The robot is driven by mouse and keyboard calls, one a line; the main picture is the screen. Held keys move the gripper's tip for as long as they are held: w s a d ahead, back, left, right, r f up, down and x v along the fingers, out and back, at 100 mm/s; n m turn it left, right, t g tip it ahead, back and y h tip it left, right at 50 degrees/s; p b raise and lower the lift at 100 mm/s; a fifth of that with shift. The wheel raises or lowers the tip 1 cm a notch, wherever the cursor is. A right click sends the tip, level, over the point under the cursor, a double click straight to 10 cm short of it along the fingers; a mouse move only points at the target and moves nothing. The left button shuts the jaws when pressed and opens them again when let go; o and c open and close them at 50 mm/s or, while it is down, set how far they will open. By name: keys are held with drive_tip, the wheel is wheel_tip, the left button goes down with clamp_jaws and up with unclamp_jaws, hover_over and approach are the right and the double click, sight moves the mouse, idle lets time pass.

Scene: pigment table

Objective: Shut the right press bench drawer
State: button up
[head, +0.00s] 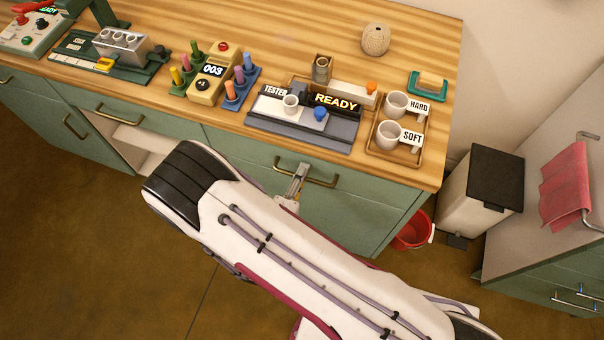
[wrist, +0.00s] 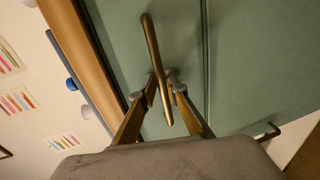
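The right press bench drawer (head: 348,192) has a green front below the right part of the wooden worktop. Its front lies close under the worktop edge, and I see no open gap above it. Its brass bar handle (head: 322,182) also shows in the wrist view (wrist: 152,45). My gripper (head: 297,178) is at the left part of this handle. My arm hides the lower left of the drawer front.
A white-lined opening (head: 143,140) shows in the bench left of my arm. The worktop (head: 300,35) carries a tester (head: 305,118), a tray with cups (head: 375,145) and coloured pegs. A red bucket (head: 413,232) and a pedal bin (head: 482,190) stand on the floor at right.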

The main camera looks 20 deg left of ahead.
drive_tip(key=shift+s+f, duration=0.1)
drive_tip(key=shift+f, duration=0.05)
drive_tip(key=shift+s, duration=0.15)
drive_tip(key=s+r, duration=0.2)
drive_tip(key=s, duration=0.9)
drive_tip(key=shift+s+r, duration=0.15)
drive_tip(key=shift+r, duration=0.1)
idle(0.4)
idle(0.7)
